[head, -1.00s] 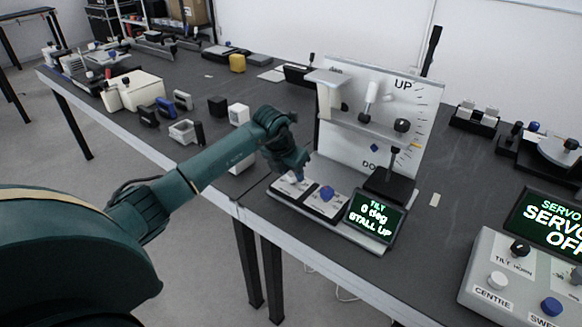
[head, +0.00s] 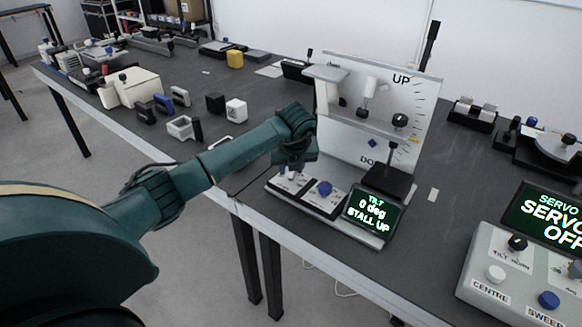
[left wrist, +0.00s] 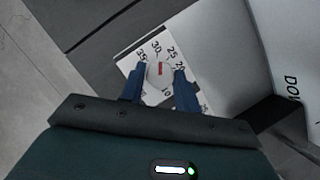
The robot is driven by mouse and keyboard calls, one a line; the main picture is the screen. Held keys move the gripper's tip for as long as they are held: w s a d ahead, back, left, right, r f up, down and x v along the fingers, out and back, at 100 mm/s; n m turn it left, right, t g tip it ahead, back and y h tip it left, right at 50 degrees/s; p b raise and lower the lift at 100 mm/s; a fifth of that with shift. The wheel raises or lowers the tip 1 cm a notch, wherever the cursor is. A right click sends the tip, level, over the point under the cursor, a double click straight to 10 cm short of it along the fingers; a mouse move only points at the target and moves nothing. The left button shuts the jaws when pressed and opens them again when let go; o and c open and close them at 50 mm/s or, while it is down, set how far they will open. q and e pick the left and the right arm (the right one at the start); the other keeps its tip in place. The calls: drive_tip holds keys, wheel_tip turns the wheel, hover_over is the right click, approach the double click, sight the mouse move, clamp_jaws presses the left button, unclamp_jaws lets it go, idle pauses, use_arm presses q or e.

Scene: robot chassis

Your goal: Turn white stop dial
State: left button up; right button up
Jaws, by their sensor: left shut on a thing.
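The white stop dial (left wrist: 159,72) has a red mark and sits on a white plate with printed numbers in the left wrist view. The two blue fingers of my left gripper (left wrist: 158,80) stand on either side of the dial, shut on it. In the head view my left gripper (head: 290,168) is over the left end of the small control panel (head: 308,203) and mostly hides the dial there. My right gripper is in neither view.
A blue knob (head: 325,188) and a screen (head: 371,212) reading "TILT 0 deg STALL UP" sit right of the dial. A white upright board (head: 350,150) marked UP stands behind. A servo box (head: 470,275) is at the right. The panel is near the bench's front edge.

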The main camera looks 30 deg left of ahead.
use_arm(q)
drive_tip(key=shift+r, duration=0.1)
idle(0.5)
drive_tip(key=o, duration=1)
drive_tip(key=v, duration=1.3)
drive_tip(key=shift+d, duration=0.15)
